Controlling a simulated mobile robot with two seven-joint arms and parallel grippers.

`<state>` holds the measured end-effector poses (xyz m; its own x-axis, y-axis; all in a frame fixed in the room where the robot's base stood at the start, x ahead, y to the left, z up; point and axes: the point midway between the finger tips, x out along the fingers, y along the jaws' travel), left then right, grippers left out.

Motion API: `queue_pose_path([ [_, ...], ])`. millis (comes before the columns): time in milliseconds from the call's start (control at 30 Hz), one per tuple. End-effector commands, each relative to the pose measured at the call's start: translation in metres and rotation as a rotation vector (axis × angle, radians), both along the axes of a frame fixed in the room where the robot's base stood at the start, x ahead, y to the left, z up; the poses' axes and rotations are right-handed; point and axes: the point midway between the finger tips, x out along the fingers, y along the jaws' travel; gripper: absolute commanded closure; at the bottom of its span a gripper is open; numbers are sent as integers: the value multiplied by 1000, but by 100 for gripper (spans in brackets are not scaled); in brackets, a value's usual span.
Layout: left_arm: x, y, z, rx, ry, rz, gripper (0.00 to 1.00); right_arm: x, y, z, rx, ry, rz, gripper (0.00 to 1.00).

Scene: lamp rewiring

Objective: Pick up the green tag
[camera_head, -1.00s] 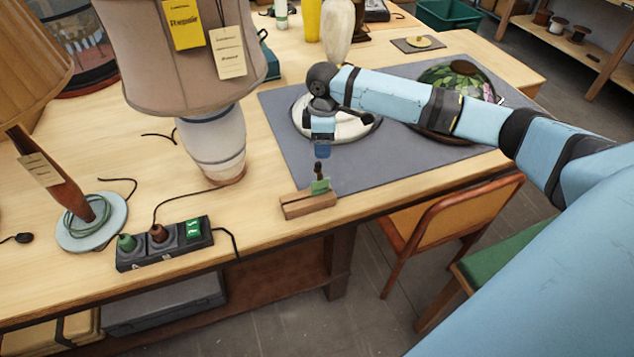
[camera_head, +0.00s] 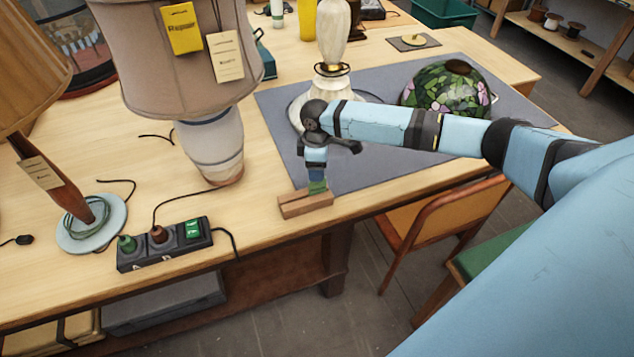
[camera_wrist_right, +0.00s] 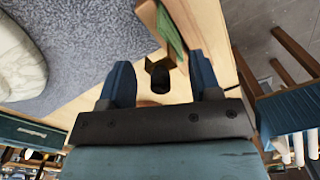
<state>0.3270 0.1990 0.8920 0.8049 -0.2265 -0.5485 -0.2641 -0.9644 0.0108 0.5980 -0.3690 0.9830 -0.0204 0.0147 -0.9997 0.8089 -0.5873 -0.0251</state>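The green tag (camera_head: 317,187) stands at a small wooden block (camera_head: 304,206) near the table's front edge; only its lower part shows in the head view. My right gripper (camera_head: 315,168) is directly over it, pointing down. In the right wrist view the gripper (camera_wrist_right: 160,62) is open, its two blue fingers apart. The green tag (camera_wrist_right: 173,38) shows ahead, toward the right finger, beside the wooden block (camera_wrist_right: 147,14). A dark piece (camera_wrist_right: 160,78) lies between the fingers. I cannot tell whether either finger touches anything. My left gripper is not in view.
A power strip (camera_head: 165,245) with plugs lies to the left of the block. A large shaded lamp (camera_head: 212,150) stands behind it. A grey mat (camera_head: 375,165) holds a white lamp base (camera_head: 331,85) and a stained-glass shade (camera_head: 448,90). A chair (camera_head: 425,225) stands at the table's front.

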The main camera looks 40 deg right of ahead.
Motion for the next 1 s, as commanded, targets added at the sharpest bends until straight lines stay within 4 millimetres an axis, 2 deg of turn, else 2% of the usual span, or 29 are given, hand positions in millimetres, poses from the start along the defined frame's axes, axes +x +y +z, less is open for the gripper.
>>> queue_pose_path([
  [33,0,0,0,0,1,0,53,0,0,0,0,0,0,54],
  [167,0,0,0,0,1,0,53,0,0,0,0,0,0,84],
  [200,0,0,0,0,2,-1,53,0,0,0,0,0,0,86],
  [467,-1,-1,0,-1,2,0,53,0,0,1,0,0,0,86],
  [667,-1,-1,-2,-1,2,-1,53,1,0,13,1,-1,0,86],
  [867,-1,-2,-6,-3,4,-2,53,1,0,46,0,-4,1,86],
  [1000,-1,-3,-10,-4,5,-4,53,1,0,81,1,-4,1,86],
])
